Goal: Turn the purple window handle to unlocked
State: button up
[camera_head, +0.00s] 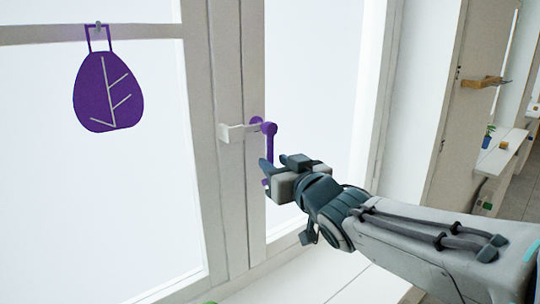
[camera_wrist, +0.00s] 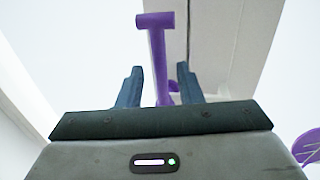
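The purple window handle (camera_head: 271,147) is mounted on the white window frame, with its lever pointing down from a round pivot. Beside the pivot, a pale latch piece (camera_head: 235,132) sticks out to the left. My gripper (camera_head: 280,167) is at the lower part of the lever, coming from the right. In the wrist view the handle (camera_wrist: 157,55) runs between the two dark fingers of my gripper (camera_wrist: 159,70). Gaps show between the lever and both fingers, so the gripper is open around it. The lever's low end is partly hidden by the gripper.
A purple leaf-shaped ornament (camera_head: 108,92) hangs on the window at left; a purple piece also shows at the wrist view's right edge. The white sill (camera_head: 330,283) lies below. A shelf, a counter and a small plant (camera_head: 488,137) stand far right.

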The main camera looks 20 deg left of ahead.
aim_at(272, 160)
jog(key=shift+p+x, duration=0.35)
jog(key=shift+x, duration=1.3)
grip_shut()
